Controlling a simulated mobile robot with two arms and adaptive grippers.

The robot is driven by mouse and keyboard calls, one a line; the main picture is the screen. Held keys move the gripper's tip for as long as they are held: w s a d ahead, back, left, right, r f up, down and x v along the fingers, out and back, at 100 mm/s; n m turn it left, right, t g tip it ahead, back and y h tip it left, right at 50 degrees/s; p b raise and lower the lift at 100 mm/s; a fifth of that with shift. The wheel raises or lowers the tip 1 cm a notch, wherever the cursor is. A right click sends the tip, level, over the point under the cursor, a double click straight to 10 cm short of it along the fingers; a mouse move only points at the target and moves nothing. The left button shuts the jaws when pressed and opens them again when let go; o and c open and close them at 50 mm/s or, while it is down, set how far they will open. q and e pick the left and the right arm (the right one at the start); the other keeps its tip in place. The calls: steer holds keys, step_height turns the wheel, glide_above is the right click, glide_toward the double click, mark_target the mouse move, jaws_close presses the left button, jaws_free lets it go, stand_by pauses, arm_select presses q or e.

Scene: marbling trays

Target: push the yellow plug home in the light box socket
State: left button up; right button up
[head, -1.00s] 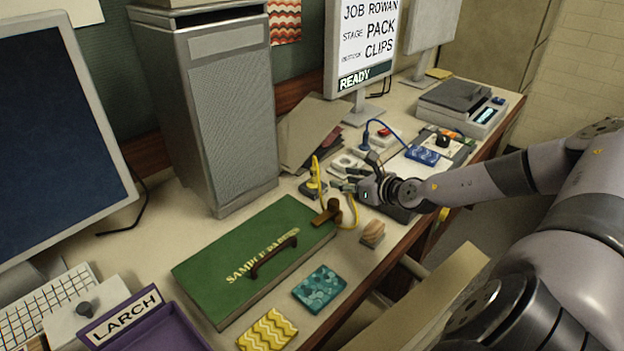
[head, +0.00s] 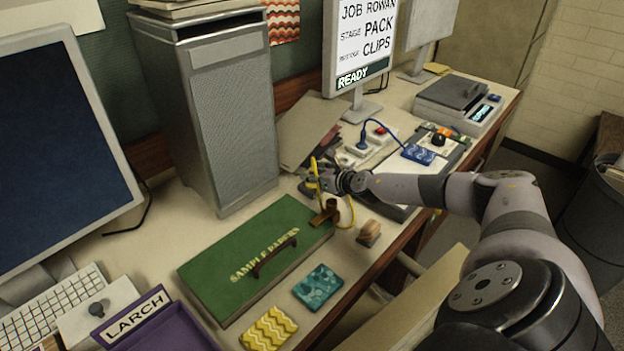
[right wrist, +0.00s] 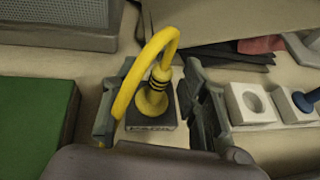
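The yellow plug (right wrist: 152,98) stands upright on a small dark socket block (right wrist: 160,134) in the right wrist view, its yellow cord arching up and to the left. I cannot tell how deep it sits. My right gripper (right wrist: 158,80) is open, with one finger on each side of the plug and visible gaps between. In the head view the right gripper (head: 328,179) is just right of the plug (head: 313,168) and partly hides it and the block. My left gripper is not in view.
A green sample case (head: 225,262) lies in front, with a brown handled tool (head: 327,214) at its corner. White sockets with a blue plug (right wrist: 306,100) stand to the right. A grey tower (head: 235,120) rises at the left. A wooden stamp (head: 369,233) sits near the table's front edge.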

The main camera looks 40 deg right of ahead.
steer(key=shift+w+f, duration=0.3)
steer(key=shift+w, duration=0.25)
steer(key=shift+s, duration=0.1)
steer(key=shift+c, duration=0.5)
jaws_close()
